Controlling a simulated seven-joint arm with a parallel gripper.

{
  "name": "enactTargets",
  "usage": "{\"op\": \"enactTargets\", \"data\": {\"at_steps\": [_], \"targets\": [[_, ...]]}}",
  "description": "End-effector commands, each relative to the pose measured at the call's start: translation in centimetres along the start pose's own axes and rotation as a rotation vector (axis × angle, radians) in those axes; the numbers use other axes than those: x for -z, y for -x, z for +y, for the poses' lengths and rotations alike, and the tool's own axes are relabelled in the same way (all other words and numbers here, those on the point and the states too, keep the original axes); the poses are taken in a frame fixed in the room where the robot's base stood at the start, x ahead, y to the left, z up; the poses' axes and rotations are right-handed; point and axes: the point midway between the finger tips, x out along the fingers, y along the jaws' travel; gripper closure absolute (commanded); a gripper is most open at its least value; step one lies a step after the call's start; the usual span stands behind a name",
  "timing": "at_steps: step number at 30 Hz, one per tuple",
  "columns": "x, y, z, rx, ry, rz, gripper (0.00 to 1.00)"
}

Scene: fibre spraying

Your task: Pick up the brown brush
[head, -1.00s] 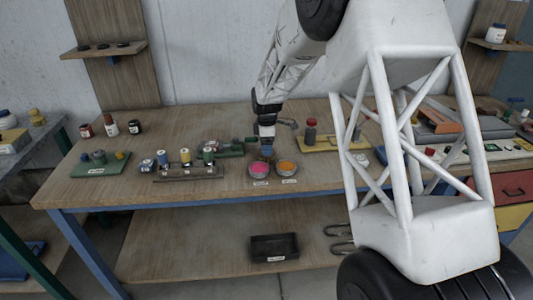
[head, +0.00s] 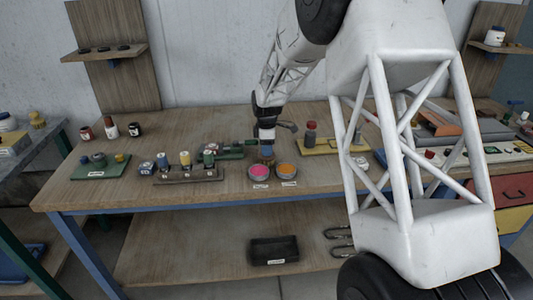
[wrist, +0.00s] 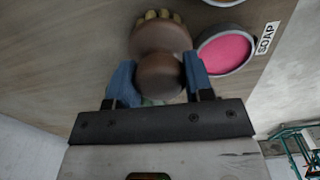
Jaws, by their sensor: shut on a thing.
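The brown brush (wrist: 160,45) has a round knob handle and pale bristles, and it shows in the wrist view. My gripper (wrist: 158,82) has its blue fingers on both sides of the knob and is shut on it. In the head view my gripper (head: 267,150) is low over the table, just behind the pink and orange bowls. The brush is mostly hidden there by the gripper. I cannot tell whether the bristles touch the table.
A bowl of pink soap (head: 260,172) and a bowl of orange stuff (head: 286,169) stand just in front of my gripper. A rack with spools (head: 188,174) is to the left, and a yellow tray (head: 322,147) is to the right. The table front left (head: 110,195) is clear.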

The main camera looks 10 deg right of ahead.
Motion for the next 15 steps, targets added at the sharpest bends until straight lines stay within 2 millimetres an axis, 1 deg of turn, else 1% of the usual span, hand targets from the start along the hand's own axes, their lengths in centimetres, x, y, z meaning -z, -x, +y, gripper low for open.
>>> {"op": "enactTargets", "data": {"at_steps": [8,11,15], "targets": [[0.0,0.7,0.0,-0.001,0.0,0.0,0.78],[0.0,1.4,0.1,-0.002,0.0,0.001,0.78],[0.0,3.1,0.1,-0.002,0.0,0.001,0.78]]}}
